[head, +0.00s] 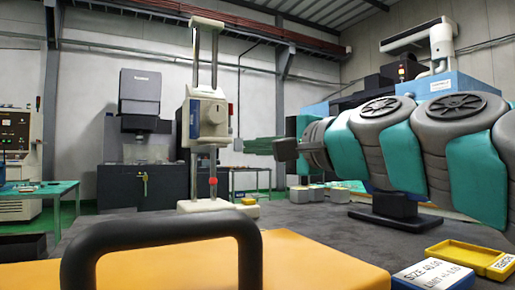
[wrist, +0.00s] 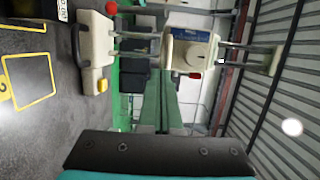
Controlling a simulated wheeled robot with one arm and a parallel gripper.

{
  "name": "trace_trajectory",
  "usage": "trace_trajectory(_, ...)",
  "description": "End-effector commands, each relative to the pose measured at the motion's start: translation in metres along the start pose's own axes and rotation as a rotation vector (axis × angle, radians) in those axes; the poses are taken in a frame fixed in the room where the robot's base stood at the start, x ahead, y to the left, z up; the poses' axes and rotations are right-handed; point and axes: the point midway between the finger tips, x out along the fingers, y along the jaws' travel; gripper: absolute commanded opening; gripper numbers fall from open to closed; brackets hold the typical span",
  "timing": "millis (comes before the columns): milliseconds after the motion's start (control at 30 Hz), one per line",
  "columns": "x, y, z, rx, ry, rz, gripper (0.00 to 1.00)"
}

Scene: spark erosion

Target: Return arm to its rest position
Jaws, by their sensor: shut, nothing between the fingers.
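My arm, teal and grey, reaches in from the right of the head view, raised above the dark table. My gripper (head: 248,145) is at its left end, pointing left at about the height of the white two-column instrument's head. In the wrist view the green fingers of my gripper (wrist: 163,82) lie together, shut, with nothing seen between them. The white two-column instrument (head: 202,115) stands on the table to the left of my gripper. It also shows sideways in the wrist view (wrist: 188,50), beyond the fingertips; I cannot tell the gap.
The dark table (head: 310,235) has free room in its middle. A yellow tray (head: 462,255) and a blue-white size box (head: 433,276) lie at the front right. An orange surface with a black handle (head: 165,225) fills the front left. A dark machine (head: 140,140) stands behind.

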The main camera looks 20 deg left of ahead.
Motion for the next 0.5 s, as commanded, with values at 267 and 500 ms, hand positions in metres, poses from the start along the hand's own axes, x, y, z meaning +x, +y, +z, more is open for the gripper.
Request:
trace_trajectory(267,-0.037,0.0,0.0,-0.001,0.001,0.0,0.0)
trace_trajectory(500,-0.043,-0.002,0.0,0.0,0.0,0.0,0.0)
